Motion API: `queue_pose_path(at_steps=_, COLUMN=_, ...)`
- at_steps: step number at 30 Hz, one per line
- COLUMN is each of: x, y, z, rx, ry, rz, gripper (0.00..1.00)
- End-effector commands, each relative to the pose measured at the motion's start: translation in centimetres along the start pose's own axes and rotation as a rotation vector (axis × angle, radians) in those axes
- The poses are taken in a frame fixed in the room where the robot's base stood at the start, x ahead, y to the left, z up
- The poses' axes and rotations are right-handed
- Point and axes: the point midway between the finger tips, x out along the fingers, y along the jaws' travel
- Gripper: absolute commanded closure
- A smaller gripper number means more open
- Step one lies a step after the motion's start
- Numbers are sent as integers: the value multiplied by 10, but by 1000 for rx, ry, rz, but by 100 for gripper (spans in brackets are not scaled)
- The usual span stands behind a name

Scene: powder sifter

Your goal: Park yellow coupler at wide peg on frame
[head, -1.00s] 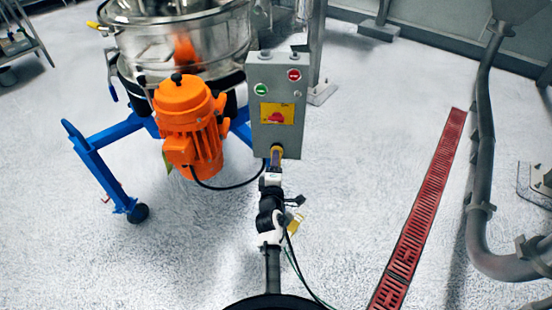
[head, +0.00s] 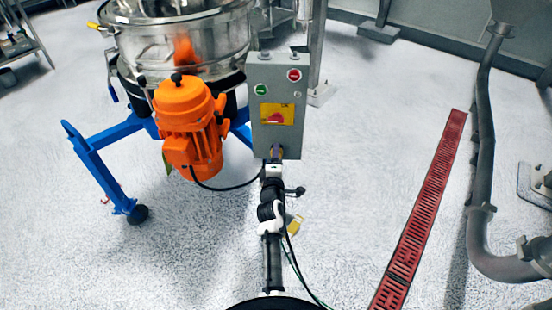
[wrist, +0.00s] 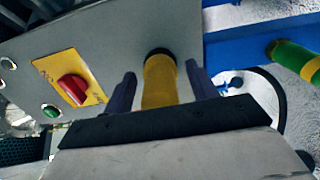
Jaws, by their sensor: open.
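The yellow coupler (wrist: 160,90) is a short cylinder standing out from a dark round opening on the grey control box (wrist: 105,45) in the wrist view. My gripper (wrist: 161,69) is open, with one dark finger on each side of the coupler. A narrow gap shows beside each finger. In the head view my gripper (head: 276,157) is at the box's lower edge and largely hides the coupler. The blue frame (wrist: 245,43) passes at the right in the wrist view. A green and yellow cylinder (wrist: 297,60) is at that frame; I cannot tell whether it is the wide peg.
An orange motor (head: 190,125) stands left of the control box, below the steel sifter bowl (head: 185,45). A black cable (head: 230,187) loops from the motor towards the box. A red floor grate (head: 420,215) and grey pipe (head: 480,150) lie right. Floor between is clear.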

Motion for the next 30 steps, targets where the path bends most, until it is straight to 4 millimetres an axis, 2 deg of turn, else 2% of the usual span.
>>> queue_pose_path(at_steps=17, x=1, y=1, z=1, rx=0, ry=-1, rz=2, gripper=42)
queue_pose_path(at_steps=20, x=1, y=1, z=1, rx=0, ry=-1, rz=2, gripper=53)
queue_pose_path(at_steps=30, x=1, y=1, z=1, rx=0, ry=-2, rz=2, gripper=97)
